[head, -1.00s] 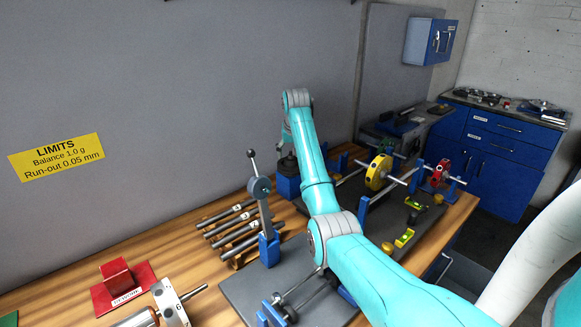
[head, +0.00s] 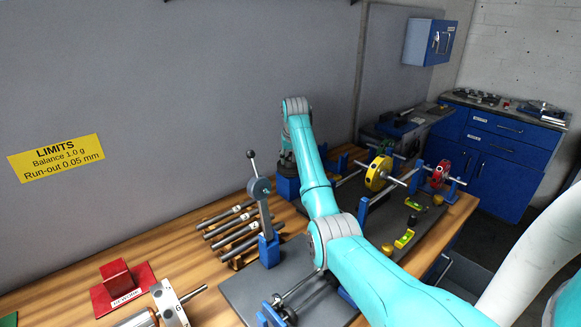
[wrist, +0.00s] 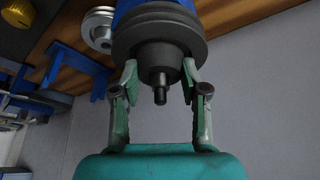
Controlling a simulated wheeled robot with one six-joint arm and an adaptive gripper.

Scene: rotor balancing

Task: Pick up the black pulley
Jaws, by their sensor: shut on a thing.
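The black pulley (wrist: 158,38) is a dark, grooved wheel at the top middle of the wrist view. A stepped dark hub with a narrow stub points out of it toward my wrist. My gripper (wrist: 160,75) has one finger on each side of the pulley's hub and is shut on it. A blue block (wrist: 150,4) shows just behind the pulley. In the head view, the pulley (head: 286,161) is a small dark shape above a blue stand (head: 288,187), partly hidden by my arm. Whether it touches the stand cannot be told.
A silver pulley (wrist: 98,30) lies close by in the wrist view. In the head view, a yellow rotor (head: 378,173) and a red rotor (head: 441,171) stand to the right. Several shafts (head: 232,226), a dial gauge post (head: 262,205) and a red block (head: 122,283) are nearer.

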